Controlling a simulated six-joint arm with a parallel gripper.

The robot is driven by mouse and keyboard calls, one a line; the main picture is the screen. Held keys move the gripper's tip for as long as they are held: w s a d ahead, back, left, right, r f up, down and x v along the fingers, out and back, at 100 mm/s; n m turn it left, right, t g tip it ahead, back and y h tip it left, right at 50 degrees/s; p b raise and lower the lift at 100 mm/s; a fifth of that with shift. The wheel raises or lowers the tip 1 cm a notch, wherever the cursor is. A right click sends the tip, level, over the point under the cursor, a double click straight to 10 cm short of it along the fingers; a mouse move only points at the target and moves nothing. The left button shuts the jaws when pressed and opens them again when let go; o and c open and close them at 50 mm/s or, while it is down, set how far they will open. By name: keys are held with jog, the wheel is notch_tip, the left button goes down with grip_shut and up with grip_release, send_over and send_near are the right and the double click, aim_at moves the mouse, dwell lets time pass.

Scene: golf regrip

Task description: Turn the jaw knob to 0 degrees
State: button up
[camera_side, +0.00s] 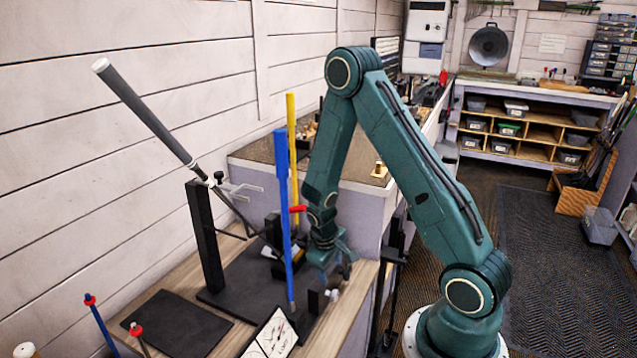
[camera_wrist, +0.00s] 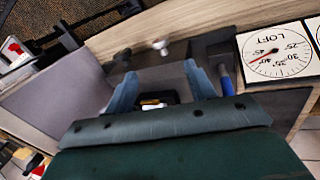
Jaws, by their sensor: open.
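A small pale knob (camera_side: 331,295) shows on the right edge of the dark fixture base (camera_side: 244,290) in the side view. A pale knob also shows in the wrist view (camera_wrist: 161,46), just beyond my fingertips. I cannot tell for sure that this is the jaw knob, and no angle mark on it is readable. My gripper (camera_side: 335,272) points down beside the fixture, close above the knob in the side view. In the wrist view my gripper (camera_wrist: 161,76) has its two fingers apart, with the knob beyond the gap and apparently not between them.
A blue post (camera_side: 283,195) and a yellow post (camera_side: 292,140) stand close to my gripper. A golf club grip (camera_side: 145,108) slants above a black upright (camera_side: 205,235). A LOFT dial (camera_wrist: 276,52) lies right in the wrist view. A red handle (camera_side: 298,209) is near the posts.

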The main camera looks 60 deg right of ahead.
jog(key=shift+r, duration=0.15)
dwell(0.3)
jog(key=n+y, duration=0.2)
jog(key=y, duration=0.1)
send_over(334, 291)
jog(key=shift+r, duration=0.2)
jog(key=shift+f, duration=6.9)
jog(key=c, duration=1)
